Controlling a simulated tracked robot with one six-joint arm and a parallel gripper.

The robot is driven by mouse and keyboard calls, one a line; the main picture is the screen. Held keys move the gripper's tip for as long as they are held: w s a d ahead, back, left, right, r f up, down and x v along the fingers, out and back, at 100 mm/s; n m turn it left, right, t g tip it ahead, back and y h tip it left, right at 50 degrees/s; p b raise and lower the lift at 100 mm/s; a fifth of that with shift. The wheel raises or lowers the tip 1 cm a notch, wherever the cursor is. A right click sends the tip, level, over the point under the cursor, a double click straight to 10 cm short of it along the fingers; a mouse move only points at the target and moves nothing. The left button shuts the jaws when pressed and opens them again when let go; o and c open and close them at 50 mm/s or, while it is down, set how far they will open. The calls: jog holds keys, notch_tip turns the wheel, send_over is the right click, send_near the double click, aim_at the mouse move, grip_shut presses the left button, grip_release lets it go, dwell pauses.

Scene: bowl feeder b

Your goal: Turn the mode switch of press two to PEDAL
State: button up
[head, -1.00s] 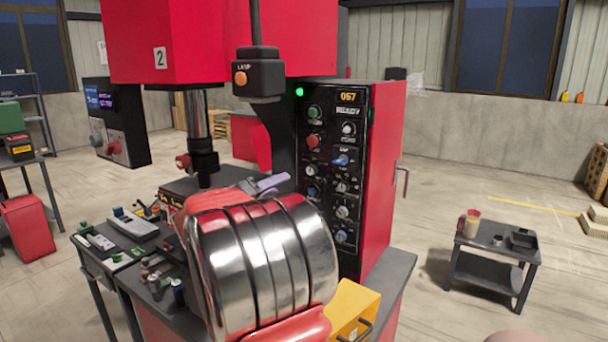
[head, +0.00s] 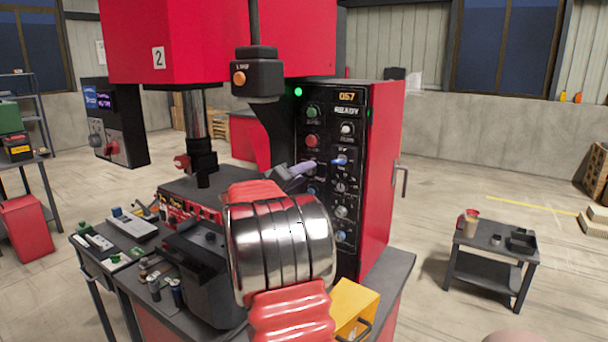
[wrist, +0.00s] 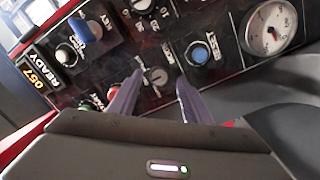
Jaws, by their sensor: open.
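Press two is the red machine with the number plate 2 (head: 158,57). Its black control panel (head: 328,94) carries several knobs and buttons. In the wrist view a small grey selector knob (wrist: 156,75) sits between my fingertips, apart from both. Its lettering is too small to read, so I cannot tell its setting or be sure it is the mode switch. My gripper (head: 304,168) is open and empty in front of the panel's left column, below the red button (head: 312,140). The fingers also show in the wrist view (wrist: 158,82). My wrist hides the panel's lower left part.
Beside the knob in the wrist view are a blue RESET button (wrist: 200,53), a round gauge (wrist: 272,28) and a blue knob (wrist: 88,29). A lamp box (head: 257,76) hangs left of the panel. A yellow box (head: 354,299) stands below. A small table (head: 490,243) is at right.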

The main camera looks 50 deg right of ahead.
jog(key=shift+d, duration=0.5)
jog(key=c, duration=1.1)
